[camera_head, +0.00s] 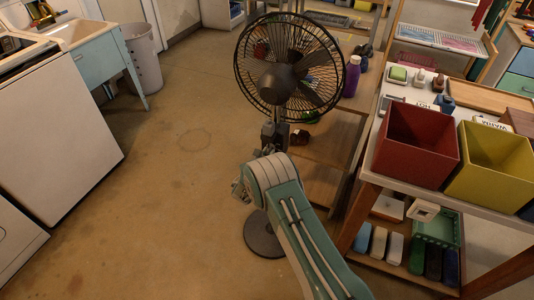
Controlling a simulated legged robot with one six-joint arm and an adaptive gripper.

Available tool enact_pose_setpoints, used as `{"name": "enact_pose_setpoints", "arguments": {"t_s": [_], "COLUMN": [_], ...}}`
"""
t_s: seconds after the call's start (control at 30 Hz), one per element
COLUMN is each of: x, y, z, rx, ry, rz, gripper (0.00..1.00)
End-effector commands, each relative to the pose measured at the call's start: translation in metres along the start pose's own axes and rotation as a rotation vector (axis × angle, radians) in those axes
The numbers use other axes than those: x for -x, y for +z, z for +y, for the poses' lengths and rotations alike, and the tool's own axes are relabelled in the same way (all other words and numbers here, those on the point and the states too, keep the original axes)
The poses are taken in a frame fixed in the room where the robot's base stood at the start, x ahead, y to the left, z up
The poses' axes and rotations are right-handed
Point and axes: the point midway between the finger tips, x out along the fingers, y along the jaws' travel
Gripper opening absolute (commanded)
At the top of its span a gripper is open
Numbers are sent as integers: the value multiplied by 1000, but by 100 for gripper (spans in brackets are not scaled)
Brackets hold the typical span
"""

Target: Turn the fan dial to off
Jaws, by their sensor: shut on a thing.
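A black standing fan (289,65) with a wire cage stands on the concrete floor in the middle of the view. Its round dark base (262,238) shows beside my teal arm. My gripper (268,142) is at the fan's post, just below the cage, and is partly hidden by my arm. It is shut on a part of the fan there, apparently the dial. The dial itself is hidden, so its setting cannot be read.
A workbench on the right carries a red bin (416,146) and a yellow bin (490,162). A purple bottle (351,76) stands behind the fan. A white appliance (62,115) and a sink (80,32) are on the left. The floor left of the fan is clear.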

Motion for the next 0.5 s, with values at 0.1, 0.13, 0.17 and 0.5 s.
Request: {"name": "enact_pose_setpoints", "arguments": {"t_s": [0.1,0.13,0.17,0.5], "x": [0,0,0,2], "y": [-8,-8,-7,-2], "z": [-6,-5,-5,-1], "rx": [8,8,7,3], "ry": [-7,-7,-6,-2], "rz": [16,15,14,3], "gripper": [45,57,57,57]}}
